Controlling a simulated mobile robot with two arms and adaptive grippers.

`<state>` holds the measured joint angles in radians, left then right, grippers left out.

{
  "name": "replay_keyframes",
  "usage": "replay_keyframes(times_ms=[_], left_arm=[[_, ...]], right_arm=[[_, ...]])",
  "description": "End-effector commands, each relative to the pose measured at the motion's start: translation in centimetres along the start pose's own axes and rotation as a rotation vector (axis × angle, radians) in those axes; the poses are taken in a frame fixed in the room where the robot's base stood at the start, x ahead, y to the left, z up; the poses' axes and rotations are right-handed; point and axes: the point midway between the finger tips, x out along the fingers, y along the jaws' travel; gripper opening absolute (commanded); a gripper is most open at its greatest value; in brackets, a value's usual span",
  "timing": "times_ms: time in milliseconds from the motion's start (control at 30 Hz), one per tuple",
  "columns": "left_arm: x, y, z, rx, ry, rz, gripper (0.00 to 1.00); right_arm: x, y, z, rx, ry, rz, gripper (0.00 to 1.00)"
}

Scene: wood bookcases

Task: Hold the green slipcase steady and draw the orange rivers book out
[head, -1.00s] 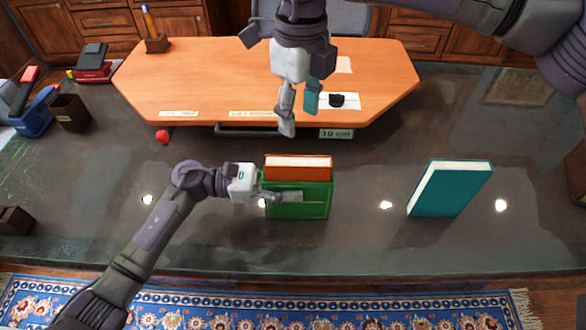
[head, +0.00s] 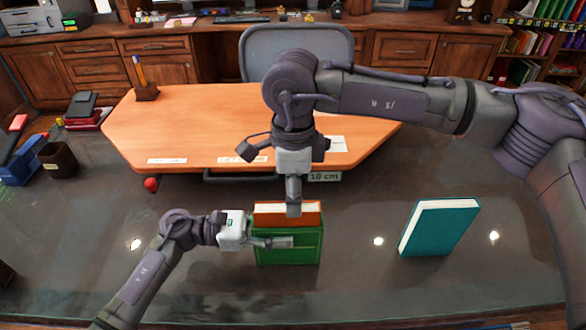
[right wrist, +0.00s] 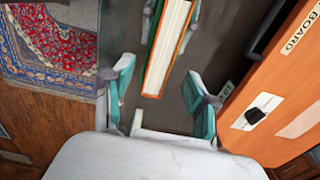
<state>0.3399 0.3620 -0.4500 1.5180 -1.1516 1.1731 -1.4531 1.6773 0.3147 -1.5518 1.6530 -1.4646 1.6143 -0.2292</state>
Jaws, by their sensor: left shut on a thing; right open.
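The green slipcase (head: 290,257) stands upright on the dark glossy table. The orange rivers book (head: 311,217) sits inside it, with its pale page edges and orange cover showing above the top. My left gripper (head: 280,242) is shut on the slipcase from its left side, one finger across the front face. My right gripper (head: 293,205) points down just over the book, near its top edge. In the right wrist view the right gripper (right wrist: 160,98) is open, and the book (right wrist: 168,50) shows beyond and between its fingers, apart from them.
A teal book (head: 437,228) stands upright to the right, with bare table between. An orange board (head: 190,125) lies behind the slipcase, with a small red ball (head: 151,184) near its front left edge. A dark brown cup (head: 57,159) stands at the left.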

Motion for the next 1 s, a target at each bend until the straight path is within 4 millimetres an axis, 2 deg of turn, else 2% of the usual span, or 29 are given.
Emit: replay_keyframes(times_ms=[100, 300, 667, 1000], left_arm=[[0.0, 0.0, 0.0, 0.0, 0.001, 0.001, 0.07], [0.0, 0.0, 0.0, 0.0, 0.001, 0.001, 0.07], [0.0, 0.0, 0.0, 0.0, 0.001, 0.001, 0.07], [0.0, 0.0, 0.0, 0.0, 0.0, 0.001, 0.07]], right_arm=[[1.9, 0.1, 0.0, 0.001, 0.001, 0.002, 0.58], [3.7, 0.0, 0.0, 0.002, 0.001, 0.0, 0.58], [4.1, 0.0, 0.0, 0.002, 0.0, -0.001, 0.57], [4.1, 0.0, 0.0, 0.002, 0.0, -0.001, 0.0]])
